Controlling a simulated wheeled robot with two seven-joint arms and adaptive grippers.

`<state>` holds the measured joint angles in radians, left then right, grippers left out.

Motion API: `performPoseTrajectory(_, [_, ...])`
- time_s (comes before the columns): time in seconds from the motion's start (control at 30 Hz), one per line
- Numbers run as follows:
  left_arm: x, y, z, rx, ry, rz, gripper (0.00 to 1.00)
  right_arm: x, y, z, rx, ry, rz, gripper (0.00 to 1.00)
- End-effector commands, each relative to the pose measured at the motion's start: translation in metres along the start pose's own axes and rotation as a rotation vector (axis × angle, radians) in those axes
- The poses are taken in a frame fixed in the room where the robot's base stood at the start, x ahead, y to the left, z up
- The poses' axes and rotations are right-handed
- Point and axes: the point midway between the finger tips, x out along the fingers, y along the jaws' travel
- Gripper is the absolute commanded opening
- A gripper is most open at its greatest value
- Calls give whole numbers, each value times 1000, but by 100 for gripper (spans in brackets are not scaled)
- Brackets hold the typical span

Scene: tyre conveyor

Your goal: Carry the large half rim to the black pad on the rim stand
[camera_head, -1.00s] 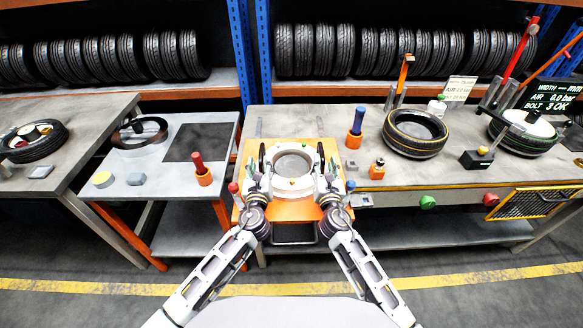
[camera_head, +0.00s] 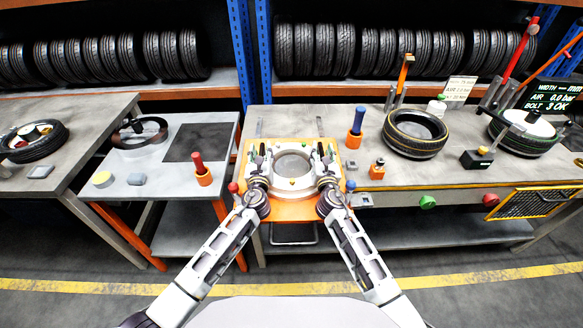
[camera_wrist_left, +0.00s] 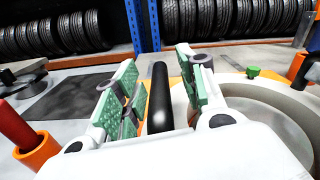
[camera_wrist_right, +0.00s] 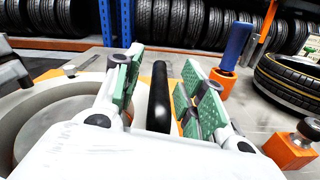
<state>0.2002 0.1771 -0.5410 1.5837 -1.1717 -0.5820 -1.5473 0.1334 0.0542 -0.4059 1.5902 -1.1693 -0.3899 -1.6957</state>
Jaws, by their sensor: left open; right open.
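The large half rim (camera_head: 293,183) is a pale grey ring lying flat on the orange plate of the middle station. It has an upright black handle on each side; one shows in the left wrist view (camera_wrist_left: 160,100), the other in the right wrist view (camera_wrist_right: 159,95). My left gripper (camera_head: 262,150) is open, its green pads on either side of the left handle. My right gripper (camera_head: 324,150) is open, its pads on either side of the right handle. Neither seems closed on its handle. The black pad (camera_head: 197,142) lies bare on the grey rim stand (camera_head: 150,187) at left.
A dark ring-shaped part (camera_head: 140,132) and a red-topped orange tool (camera_head: 202,170) sit on the rim stand beside the pad. A blue-handled tool (camera_head: 356,125) and a tyre (camera_head: 415,134) stand on the right bench. Tyre racks line the back.

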Motion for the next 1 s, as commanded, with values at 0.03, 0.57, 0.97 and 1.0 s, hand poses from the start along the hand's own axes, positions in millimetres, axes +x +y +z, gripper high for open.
performPoseTrajectory(0.03, [0,0,0,0,0,0,41,0,0,0,0,0,0,41])
performPoseTrajectory(0.57, [0,0,0,0,0,0,0,0,0,0,0,0,0,0])
performPoseTrajectory(0.97, [0,1,-1,0,2,1,0,0,-1,0,-1,-1,-1,0])
performPoseTrajectory(1.0, [0,1,-1,1,2,2,0,0,-1,0,-1,-1,-1,0])
